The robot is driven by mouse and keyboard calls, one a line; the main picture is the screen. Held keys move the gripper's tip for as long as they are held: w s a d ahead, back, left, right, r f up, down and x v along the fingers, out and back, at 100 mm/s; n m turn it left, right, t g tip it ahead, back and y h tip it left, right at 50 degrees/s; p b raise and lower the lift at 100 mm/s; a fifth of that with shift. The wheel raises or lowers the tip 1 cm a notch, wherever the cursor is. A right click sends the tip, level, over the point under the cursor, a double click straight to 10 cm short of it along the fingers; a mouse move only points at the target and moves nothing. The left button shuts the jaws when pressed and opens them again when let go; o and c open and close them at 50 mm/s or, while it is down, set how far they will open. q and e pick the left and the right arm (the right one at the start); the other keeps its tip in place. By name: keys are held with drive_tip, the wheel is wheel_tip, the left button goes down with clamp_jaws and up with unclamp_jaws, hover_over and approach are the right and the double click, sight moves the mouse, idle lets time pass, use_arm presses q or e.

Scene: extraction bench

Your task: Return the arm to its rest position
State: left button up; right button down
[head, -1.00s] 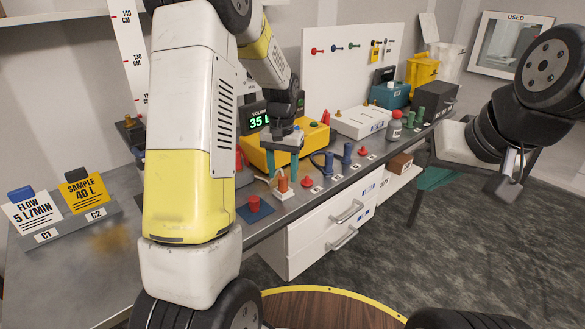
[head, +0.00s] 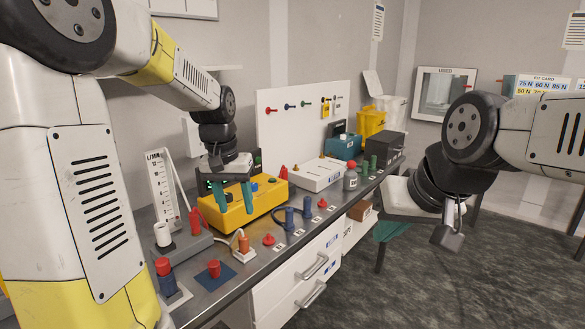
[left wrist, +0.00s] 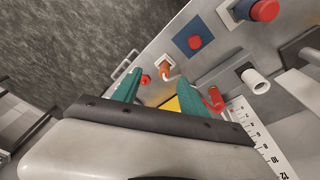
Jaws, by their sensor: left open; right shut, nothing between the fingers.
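My left arm comes in from the left of the head view and reaches over the bench. Its gripper (head: 233,203) has two green fingers pointing down, spread apart, in front of the yellow device (head: 254,200). The left wrist view shows the same open fingers (left wrist: 160,88) with nothing held between them, and part of the yellow device (left wrist: 172,104) beyond. Whether the fingertips touch anything below is unclear. My right gripper (head: 448,232) hangs at the right over the floor, away from the bench, shut and empty.
The bench (head: 215,285) carries an orange plug (head: 243,243), blue connectors (head: 289,218), red knobs (head: 214,268) and a flow scale (head: 162,192) near my left arm. A white box (head: 318,174) stands further back. Open floor (head: 420,285) lies right of the drawers.

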use_arm(q)
drive_tip(key=s+d+r+t, duration=0.1)
drive_tip(key=s+r+t, duration=0.1)
drive_tip(key=s, duration=0.7)
drive_tip(key=s+r+t+h, duration=0.1)
drive_tip(key=s+r+t, duration=0.1)
drive_tip(key=s, duration=0.7)
drive_tip(key=shift+d+r+n, duration=0.3)
drive_tip(key=shift+d+r, duration=0.1)
drive_tip(key=shift+r, duration=0.4)
